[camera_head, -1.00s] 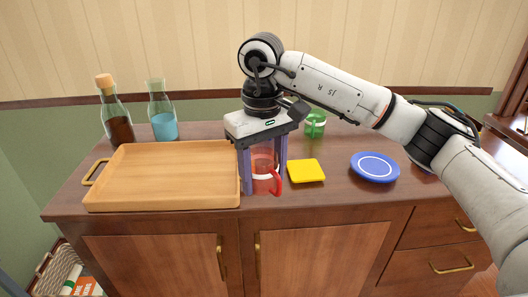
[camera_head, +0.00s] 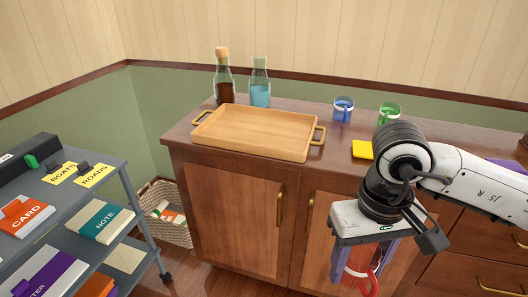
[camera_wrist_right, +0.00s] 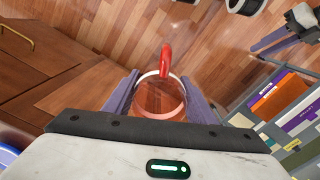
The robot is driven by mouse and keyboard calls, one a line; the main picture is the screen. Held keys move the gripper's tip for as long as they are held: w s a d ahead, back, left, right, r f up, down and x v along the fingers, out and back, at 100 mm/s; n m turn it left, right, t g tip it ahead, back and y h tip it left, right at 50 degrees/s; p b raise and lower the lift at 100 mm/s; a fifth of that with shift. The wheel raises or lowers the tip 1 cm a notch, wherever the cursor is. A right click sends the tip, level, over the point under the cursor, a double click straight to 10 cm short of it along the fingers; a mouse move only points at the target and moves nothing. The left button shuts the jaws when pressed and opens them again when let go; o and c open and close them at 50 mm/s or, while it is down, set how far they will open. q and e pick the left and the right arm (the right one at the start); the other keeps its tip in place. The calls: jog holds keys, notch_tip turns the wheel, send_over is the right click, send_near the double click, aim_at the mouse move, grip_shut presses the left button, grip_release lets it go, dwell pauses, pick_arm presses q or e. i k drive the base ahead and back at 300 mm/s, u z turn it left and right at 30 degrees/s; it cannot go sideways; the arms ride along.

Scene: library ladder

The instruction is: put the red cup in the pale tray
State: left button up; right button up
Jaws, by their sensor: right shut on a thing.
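My right gripper (camera_head: 362,268) is shut on the red cup (camera_head: 361,272), in front of the cabinet and below its top. In the right wrist view the see-through red cup (camera_wrist_right: 160,98) sits between the purple fingers, its red handle pointing away from my palm. The pale wooden tray (camera_head: 250,149) lies on the left part of the cabinet top, looks empty, and is up and left of the cup. What looks like my left gripper (camera_wrist_right: 268,46) shows small at the right wrist view's upper right; its opening is unclear.
A brown bottle (camera_head: 224,80) and a blue flask (camera_head: 260,85) stand behind the tray. A blue mug (camera_head: 343,109), a green mug (camera_head: 389,112) and a yellow pad (camera_head: 362,149) are right of it. A grey shelf cart (camera_head: 70,215) and a basket (camera_head: 170,225) are at left.

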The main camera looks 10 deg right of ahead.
aim_at(257, 130)
jog(key=z, duration=0.1)
jog(key=k, duration=0.45)
jog(key=u, duration=0.95)
jog(key=i, duration=0.75)
jog(key=z, duration=0.45)
jog(key=i, duration=1)
jog(key=z, duration=0.2)
